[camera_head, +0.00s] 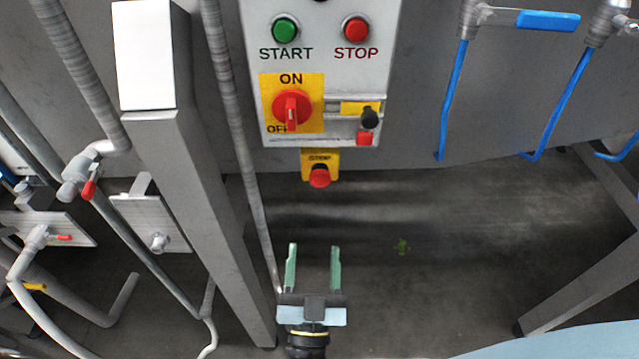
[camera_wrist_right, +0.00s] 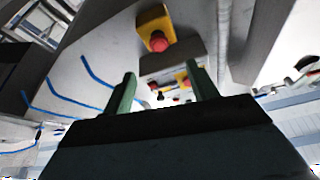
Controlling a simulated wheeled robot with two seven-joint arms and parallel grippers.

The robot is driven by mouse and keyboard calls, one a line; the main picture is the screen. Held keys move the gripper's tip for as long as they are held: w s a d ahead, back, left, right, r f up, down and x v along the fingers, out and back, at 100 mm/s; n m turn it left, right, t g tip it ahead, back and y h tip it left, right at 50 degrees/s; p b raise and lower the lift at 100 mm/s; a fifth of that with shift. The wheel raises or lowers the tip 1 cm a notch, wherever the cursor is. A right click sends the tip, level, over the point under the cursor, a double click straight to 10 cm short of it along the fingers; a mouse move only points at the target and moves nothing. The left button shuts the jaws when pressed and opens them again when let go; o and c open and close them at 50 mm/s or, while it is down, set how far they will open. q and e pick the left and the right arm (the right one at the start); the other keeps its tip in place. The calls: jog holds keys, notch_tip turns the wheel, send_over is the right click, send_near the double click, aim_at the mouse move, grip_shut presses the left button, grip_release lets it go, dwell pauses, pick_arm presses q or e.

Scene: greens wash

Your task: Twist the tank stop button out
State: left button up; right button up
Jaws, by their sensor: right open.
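The tank stop button (camera_head: 319,178) is a red knob on a yellow box marked STOP, below the grey control panel in the head view. In the right wrist view the red knob (camera_wrist_right: 159,42) on its yellow box shows beyond the fingers, above the gap between them. My right gripper (camera_head: 313,250) is open and empty, with two green fingers pointing toward the button. It is below the button in the head view and apart from it. I cannot tell whether the button is pushed in or out. My left gripper is not in view.
The control panel (camera_head: 322,60) carries a green START button (camera_head: 285,29), a red STOP button (camera_head: 356,29) and a red ON/OFF switch (camera_head: 292,107). A grey post (camera_head: 190,190) and pipes stand left. Blue-handled valves (camera_head: 547,21) are at the upper right. The floor between is mostly clear.

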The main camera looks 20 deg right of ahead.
aim_at(320, 185)
jog(key=p+x, duration=0.2)
jog(key=x, duration=1.1)
jog(key=shift+d+r, duration=0.2)
jog(key=shift+r, duration=0.1)
jog(key=c, duration=1)
